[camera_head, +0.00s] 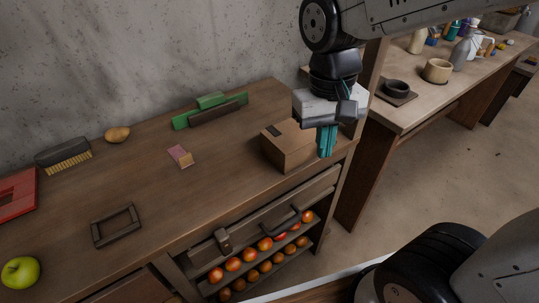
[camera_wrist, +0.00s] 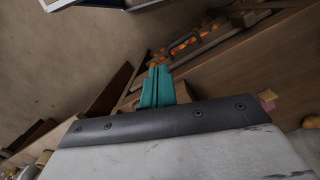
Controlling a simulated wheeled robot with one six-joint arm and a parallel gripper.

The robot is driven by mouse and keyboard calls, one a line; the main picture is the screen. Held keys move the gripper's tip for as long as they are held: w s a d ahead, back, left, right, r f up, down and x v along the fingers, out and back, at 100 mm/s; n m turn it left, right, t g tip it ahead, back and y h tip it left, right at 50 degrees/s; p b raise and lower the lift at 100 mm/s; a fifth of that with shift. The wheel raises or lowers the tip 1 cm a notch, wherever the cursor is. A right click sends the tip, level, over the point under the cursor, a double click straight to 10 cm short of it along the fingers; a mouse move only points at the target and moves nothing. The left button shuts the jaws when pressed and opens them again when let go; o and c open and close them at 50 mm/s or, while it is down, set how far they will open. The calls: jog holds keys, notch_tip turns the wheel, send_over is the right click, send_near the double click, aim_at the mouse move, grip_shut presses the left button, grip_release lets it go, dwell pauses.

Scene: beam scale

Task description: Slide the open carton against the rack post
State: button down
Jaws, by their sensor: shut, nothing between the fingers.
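The brown carton (camera_head: 287,147) stands on the wooden table near its right end. Its top is partly hidden by my gripper, so I cannot tell whether its flaps are open. My gripper (camera_head: 327,142) is shut and empty, with its teal fingers pointing down at the carton's right side. I cannot tell whether they touch it. In the wrist view the shut fingers (camera_wrist: 157,88) hide most of the carton. A wooden post (camera_head: 374,62) rises behind my gripper at the table's right end; I cannot tell if it is the rack post.
A green-and-brown block (camera_head: 210,111), a small pink-and-tan block (camera_head: 180,156), a brush (camera_head: 64,156), a potato (camera_head: 117,134), a dark frame (camera_head: 116,226) and a green apple (camera_head: 20,272) lie on the table. Red and orange fruit (camera_head: 249,255) fill shelves below. A second table (camera_head: 424,104) stands right.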

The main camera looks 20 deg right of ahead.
aim_at(267, 165)
jog(key=w+a+f+m+t, duration=0.1)
jog(key=w+a+f+m, duration=0.2)
jog(key=w+a+m, duration=0.3)
jog(key=w+a+f+m, duration=0.4)
jog(key=w+a+m, duration=0.1)
jog(key=w+m, duration=0.3)
jog(key=f, duration=0.8)
jog(key=shift+s+d+f, duration=0.1)
jog(key=shift+d+f, duration=0.2)
jog(key=shift+f, duration=0.1)
jog(key=d, duration=0.2)
jog(key=w+d, duration=0.1)
jog(key=shift+f, duration=0.4)
jog(key=shift+w+d, duration=0.2)
jog(key=shift+d, duration=0.2)
